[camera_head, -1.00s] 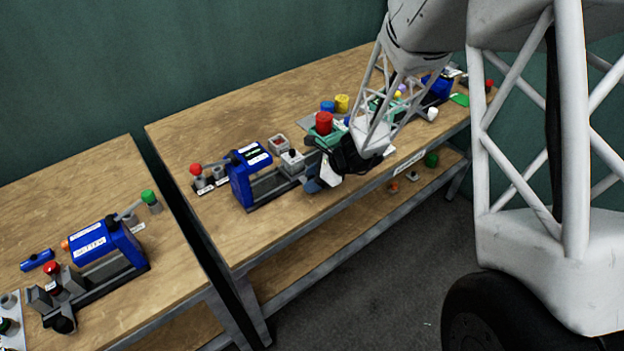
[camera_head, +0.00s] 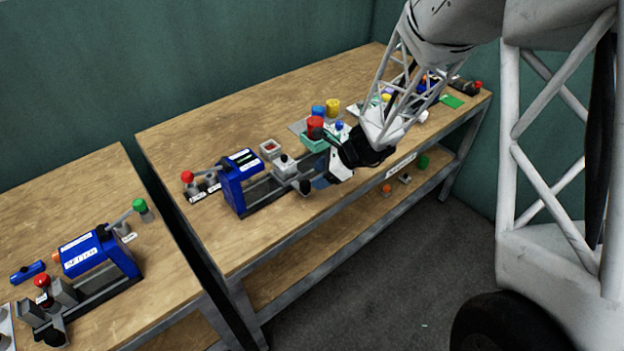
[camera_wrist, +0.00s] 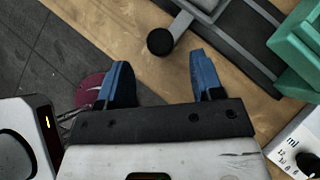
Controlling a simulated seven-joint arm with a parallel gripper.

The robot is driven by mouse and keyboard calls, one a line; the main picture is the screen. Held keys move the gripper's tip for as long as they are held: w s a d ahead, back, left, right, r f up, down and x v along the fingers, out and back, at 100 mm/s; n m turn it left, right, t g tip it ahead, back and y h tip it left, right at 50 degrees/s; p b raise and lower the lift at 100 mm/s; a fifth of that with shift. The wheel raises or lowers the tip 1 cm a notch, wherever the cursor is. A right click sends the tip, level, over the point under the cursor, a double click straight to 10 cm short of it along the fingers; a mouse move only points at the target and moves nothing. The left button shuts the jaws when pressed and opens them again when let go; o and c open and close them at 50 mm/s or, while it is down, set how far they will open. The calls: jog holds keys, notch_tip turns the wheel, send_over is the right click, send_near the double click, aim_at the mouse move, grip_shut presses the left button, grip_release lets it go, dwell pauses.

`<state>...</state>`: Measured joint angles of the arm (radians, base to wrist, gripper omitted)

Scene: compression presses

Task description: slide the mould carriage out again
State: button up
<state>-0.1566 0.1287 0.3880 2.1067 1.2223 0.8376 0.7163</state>
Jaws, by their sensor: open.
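The near press on the middle table has a blue frame (camera_head: 232,191) and dark rails (camera_head: 262,197). Its grey mould carriage (camera_head: 284,168) sits on the rails to the right of the blue frame, clear of it. A black round knob (camera_head: 305,187) on a grey bar sticks out of the carriage toward the table's front edge. My gripper (camera_head: 321,183) is open just right of the knob. In the wrist view the blue fingers of my gripper (camera_wrist: 160,62) are apart and empty; the knob (camera_wrist: 160,41) lies just ahead of the gap between them, seemingly untouched.
A teal tray (camera_head: 316,144) with a red cylinder (camera_head: 315,126) stands just behind my gripper; its edge shows in the wrist view (camera_wrist: 293,60). A red-knobbed lever (camera_head: 188,177) is left of the press. Another blue press (camera_head: 98,252) stands on the left table.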

jog(key=shift+v, duration=0.8)
jog(key=shift+r, duration=0.1)
jog(key=s+d+r+n+h, duration=0.2)
jog(key=s+d+r+n, duration=0.3)
jog(key=s+r, duration=0.25)
jog(key=s+d+r+n+h, duration=0.2)
jog(key=s+d+r+n, duration=0.35)
jog(key=r, duration=0.25)
jog(key=s+d+r+n+t+h, duration=0.1)
jog(key=s+d+r+n+h, duration=0.1)
jog(key=s, duration=0.6)
jog(key=s+d+r+n+t+h, duration=0.1)
jog(key=s+d+r+n+h, duration=0.2)
jog(key=s+d+r+n, duration=0.2)
jog(key=shift+s+d+r+t, duration=0.3)
jog(key=shift+s+d+r, duration=0.5)
jog(key=shift+s+d, duration=1.2)
jog(key=shift+s+a, duration=0.1)
jog(key=shift+a, duration=0.05)
